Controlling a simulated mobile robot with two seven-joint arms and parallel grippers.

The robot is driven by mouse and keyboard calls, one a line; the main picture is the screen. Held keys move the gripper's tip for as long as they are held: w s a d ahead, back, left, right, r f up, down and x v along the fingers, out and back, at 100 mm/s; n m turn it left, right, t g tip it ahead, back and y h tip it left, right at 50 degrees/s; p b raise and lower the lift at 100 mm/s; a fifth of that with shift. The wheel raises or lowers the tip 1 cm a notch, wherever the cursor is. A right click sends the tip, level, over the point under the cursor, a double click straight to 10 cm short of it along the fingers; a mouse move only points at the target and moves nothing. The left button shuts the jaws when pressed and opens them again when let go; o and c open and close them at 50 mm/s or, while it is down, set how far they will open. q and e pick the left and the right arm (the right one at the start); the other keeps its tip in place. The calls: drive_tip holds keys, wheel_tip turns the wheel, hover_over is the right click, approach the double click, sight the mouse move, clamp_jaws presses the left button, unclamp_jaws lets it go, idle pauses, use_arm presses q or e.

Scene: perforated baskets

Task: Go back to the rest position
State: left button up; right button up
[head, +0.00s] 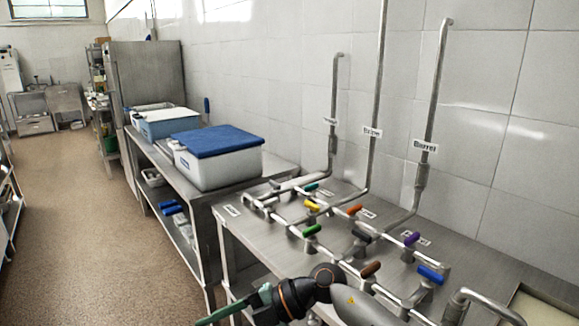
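One of my arms, seemingly the right, comes in at the bottom middle, with a grey link, a dark joint and orange rings. It bends to the left in front of the steel table (236,220). A long green part at its left end may belong to the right gripper; I cannot tell whether its fingers are open or shut. No held object shows. My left gripper is not in view.
Steel pipes with colored valve handles, such as the blue one (430,274) and the green one (312,230), stand on the table close to my arm. A blue-lidded bin (217,142) stands farther back. The floor (95,230) at left is clear.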

wheel_tip(320, 180, up, 4)
drive_tip(key=d+f+m+t+y+p, duration=0.1)
drive_tip(key=d+m+t+y+p, duration=0.1)
drive_tip(key=m+t+y, duration=0.6)
drive_tip(key=d+f+m+t+h+p, duration=0.1)
drive_tip(key=d+f+m+t+h, duration=0.9)
drive_tip(key=d+m, duration=0.4)
drive_tip(key=s+d+f+m+g+h+p, duration=0.1)
drive_tip(key=s+d+f+m+g+h, duration=0.2)
drive_tip(key=s+d+f, duration=0.3)
drive_tip(key=s+d+f+m+g+h+p, duration=0.1)
drive_tip(key=s+d+f+m+g+h, duration=0.2)
drive_tip(key=s+d+f+h, duration=0.3)
drive_tip(key=s+d+f+m, duration=0.1)
drive_tip(key=s+f, duration=0.2)
drive_tip(key=s, duration=0.2)
drive_tip(key=shift+s+f+m, duration=0.3)
drive_tip(key=shift+s+f, duration=0.05)
drive_tip(key=shift+s, duration=0.05)
drive_tip(key=shift+d, duration=0.15)
